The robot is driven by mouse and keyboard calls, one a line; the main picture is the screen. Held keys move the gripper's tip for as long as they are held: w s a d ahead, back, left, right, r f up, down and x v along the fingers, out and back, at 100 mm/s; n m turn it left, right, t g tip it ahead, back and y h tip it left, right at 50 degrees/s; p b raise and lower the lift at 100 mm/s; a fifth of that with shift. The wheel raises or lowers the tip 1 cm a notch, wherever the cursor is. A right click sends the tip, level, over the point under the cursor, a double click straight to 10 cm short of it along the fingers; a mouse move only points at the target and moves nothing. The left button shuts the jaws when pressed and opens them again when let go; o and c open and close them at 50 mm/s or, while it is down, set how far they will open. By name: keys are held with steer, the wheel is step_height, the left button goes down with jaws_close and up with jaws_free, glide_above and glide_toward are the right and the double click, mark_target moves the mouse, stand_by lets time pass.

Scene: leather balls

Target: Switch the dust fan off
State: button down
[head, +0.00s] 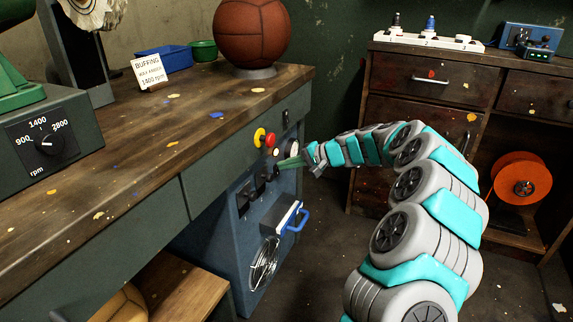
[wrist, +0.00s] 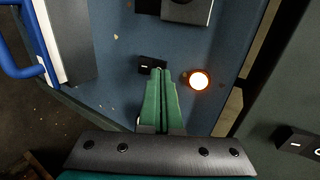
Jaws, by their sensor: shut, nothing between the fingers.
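The blue dust fan unit (head: 222,262) stands under the workbench, with a round fan grille (head: 263,264) low on its front. In the wrist view its blue panel (wrist: 205,45) carries a small black switch (wrist: 152,64) with a white mark and, right of it, a glowing orange-white lamp (wrist: 198,80). My gripper (wrist: 160,72) is shut and empty, its green fingertips at the edge of that switch. I cannot tell whether they touch it. In the head view my gripper (head: 281,163) is at the panel's upper part, hiding some of it.
A blue handle (head: 298,218) sticks out below my gripper. The workbench (head: 120,165) overhangs the unit. A wooden drawer cabinet (head: 425,105) stands at the right. Open floor (head: 325,240) lies between.

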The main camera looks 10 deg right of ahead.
steer(key=shift+r, duration=0.15)
steer(key=shift+r+p, duration=0.3)
steer(key=shift+r, duration=0.3)
steer(key=v, duration=1.3)
steer(key=shift+s+d+r, duration=0.15)
steer(key=shift+r, duration=0.15)
